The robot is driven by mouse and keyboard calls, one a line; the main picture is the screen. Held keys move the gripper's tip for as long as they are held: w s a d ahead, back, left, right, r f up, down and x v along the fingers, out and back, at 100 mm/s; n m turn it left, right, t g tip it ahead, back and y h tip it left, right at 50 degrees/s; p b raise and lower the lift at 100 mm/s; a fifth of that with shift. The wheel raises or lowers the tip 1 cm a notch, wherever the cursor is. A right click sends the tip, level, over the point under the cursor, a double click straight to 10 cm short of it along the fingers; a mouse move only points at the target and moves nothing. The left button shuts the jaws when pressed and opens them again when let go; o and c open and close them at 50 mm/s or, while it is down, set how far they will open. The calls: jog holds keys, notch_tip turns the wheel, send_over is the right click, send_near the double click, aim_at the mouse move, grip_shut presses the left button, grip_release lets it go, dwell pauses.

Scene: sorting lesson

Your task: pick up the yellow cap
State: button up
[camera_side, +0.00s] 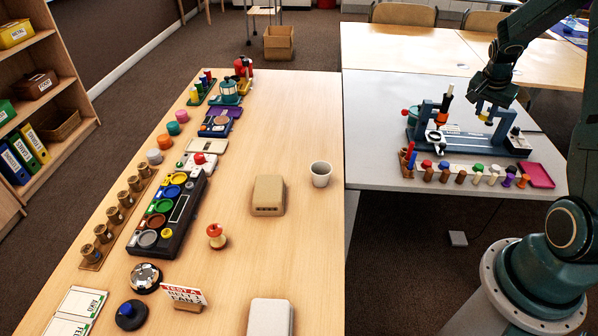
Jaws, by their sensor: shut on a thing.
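My gripper (487,107) is over the blue device on the grey table at the right. It is shut on a small yellow piece (485,116), which looks like a yellow cap, held just above the blue device (465,138). The piece is small, and my fingers hide part of it. I cannot tell whether it touches the device. A row of small pegs with coloured caps stands on a white strip in front; one peg there also has a yellowish top (494,169).
An orange and black upright part (446,99) stands on the device, left of my gripper. A pink tray (538,175) lies at the right end of the row. The wooden table holds a white cup (320,174) and a beige box (268,195). The grey table's back left is clear.

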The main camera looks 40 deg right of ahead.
jog(key=shift+r, duration=0.5)
